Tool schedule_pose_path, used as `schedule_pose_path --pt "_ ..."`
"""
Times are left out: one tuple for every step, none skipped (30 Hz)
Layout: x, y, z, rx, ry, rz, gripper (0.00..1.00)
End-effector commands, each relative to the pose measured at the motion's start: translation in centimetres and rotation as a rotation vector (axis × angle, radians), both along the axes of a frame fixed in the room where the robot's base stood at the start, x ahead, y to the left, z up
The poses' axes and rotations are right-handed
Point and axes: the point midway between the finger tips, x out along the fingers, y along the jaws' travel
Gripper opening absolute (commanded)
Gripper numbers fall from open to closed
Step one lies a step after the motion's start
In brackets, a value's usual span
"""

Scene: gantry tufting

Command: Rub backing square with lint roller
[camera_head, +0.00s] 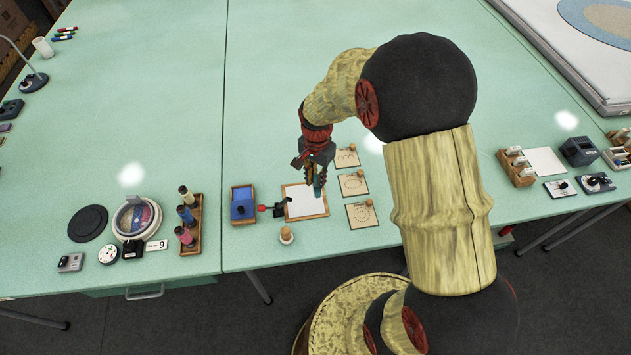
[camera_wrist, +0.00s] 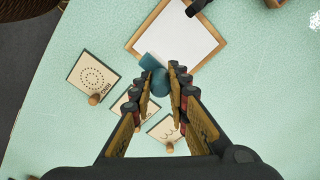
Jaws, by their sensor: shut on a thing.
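The backing square (camera_head: 303,203) is a white sheet in a thin wooden frame, flat on the green table. It also shows at the top of the wrist view (camera_wrist: 185,35). My gripper (camera_head: 317,178) points down over the frame's right side. Its fingers (camera_wrist: 157,92) are shut on a teal piece, which I take to be the lint roller (camera_wrist: 150,63). The roller overlaps the frame's edge and a corner of the white sheet in the wrist view. Its handle is mostly hidden between the fingers, and I cannot tell whether it touches the sheet.
A black clamp with a red knob (camera_head: 264,208) sits at the frame's left edge, beside a blue block in a wooden tray (camera_head: 243,190). Several pattern cards with wooden knobs (camera_head: 354,184) lie close on the right. A wooden knob (camera_head: 287,236) stands in front. The table behind is clear.

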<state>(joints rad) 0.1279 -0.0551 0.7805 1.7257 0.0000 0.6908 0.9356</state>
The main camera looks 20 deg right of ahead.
Motion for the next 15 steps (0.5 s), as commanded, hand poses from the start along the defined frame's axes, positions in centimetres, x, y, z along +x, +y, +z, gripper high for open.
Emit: schedule_pose_path --pt "0.1 -0.1 0.8 0.0 -0.001 0.0 0.0" --pt "0.2 -0.2 1.1 0.0 0.0 0.0 0.0" --pt "0.2 -0.3 1.4 0.0 0.0 0.001 0.0" --pt "0.3 -0.3 1.7 0.0 0.0 0.001 0.0" --pt "0.4 -0.4 1.9 0.0 0.0 0.002 0.0" --pt "0.4 -0.5 2.2 0.0 -0.001 0.002 0.0" --pt "0.5 -0.5 2.4 0.0 -0.001 0.002 0.0" --pt "0.5 -0.5 2.5 0.0 -0.001 0.003 0.0" --pt "0.5 -0.6 2.6 0.0 -0.001 0.003 0.0" --pt "0.5 -0.6 2.7 0.0 -0.001 0.003 0.0" --pt "0.6 -0.6 2.7 0.0 0.0 0.003 0.0" --pt "0.6 -0.6 2.7 0.0 0.0 0.003 0.0" --pt "0.6 -0.6 2.7 0.0 0.0 0.004 0.0" --pt "0.6 -0.6 2.6 0.0 0.0 0.004 0.0" --pt "0.6 -0.6 2.6 0.0 0.0 0.004 0.0"
